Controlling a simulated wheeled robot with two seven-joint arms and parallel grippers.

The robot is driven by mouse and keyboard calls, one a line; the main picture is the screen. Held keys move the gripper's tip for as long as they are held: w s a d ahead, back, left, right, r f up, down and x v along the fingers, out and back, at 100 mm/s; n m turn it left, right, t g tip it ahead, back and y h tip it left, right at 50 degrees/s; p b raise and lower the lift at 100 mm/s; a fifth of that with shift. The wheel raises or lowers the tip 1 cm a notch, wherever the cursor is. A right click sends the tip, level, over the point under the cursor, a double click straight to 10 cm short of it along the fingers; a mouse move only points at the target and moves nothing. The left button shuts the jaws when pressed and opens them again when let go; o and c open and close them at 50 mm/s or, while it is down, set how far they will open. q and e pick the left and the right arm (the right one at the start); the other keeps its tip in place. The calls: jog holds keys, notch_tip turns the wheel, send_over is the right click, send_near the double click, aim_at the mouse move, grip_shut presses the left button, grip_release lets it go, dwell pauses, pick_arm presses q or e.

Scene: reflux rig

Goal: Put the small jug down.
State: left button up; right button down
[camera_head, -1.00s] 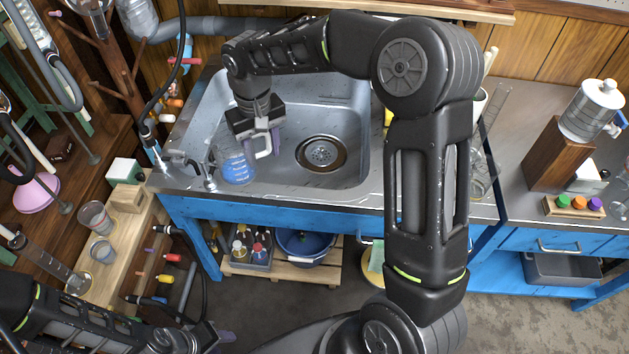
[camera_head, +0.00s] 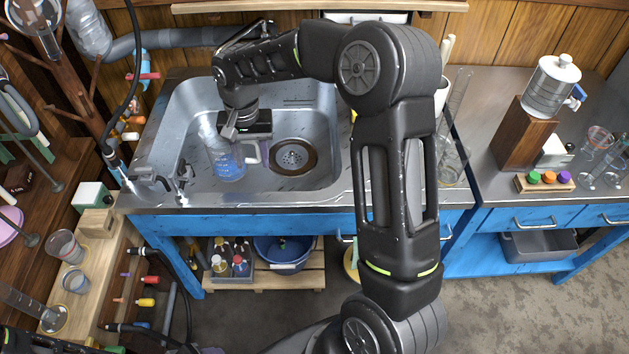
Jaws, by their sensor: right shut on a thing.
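The small jug (camera_head: 228,167) is clear with blue liquid in its lower part and a pale handle on its right side. It is over the left part of the sink basin (camera_head: 330,120), left of the drain (camera_head: 294,157). My right gripper (camera_head: 248,150) comes down from above and is shut on the jug's handle. The jug looks close to upright; I cannot tell whether its base touches the basin floor.
A tap (camera_head: 183,175) stands on the sink's front left rim. Tall glassware (camera_head: 455,130) stands right of the basin. A water dispenser (camera_head: 552,85) on a wooden block and colored-cap bottles (camera_head: 546,178) are on the right counter. The basin around the drain is clear.

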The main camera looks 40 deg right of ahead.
jog(key=s+d+f+m+b, duration=0.1)
jog(key=d+f+m, duration=0.3)
jog(key=d+m, duration=0.3)
jog(key=s+d+f+m+b, duration=0.2)
jog(key=d+f+m, duration=0.3)
jog(key=d+m, duration=0.3)
jog(key=shift+d+f+m, duration=0.2)
jog(key=shift+d+m, duration=0.1)
jog(key=shift+m, duration=0.7)
jog(key=shift+f, duration=3.15)
jog(key=shift+f, duration=1.9)
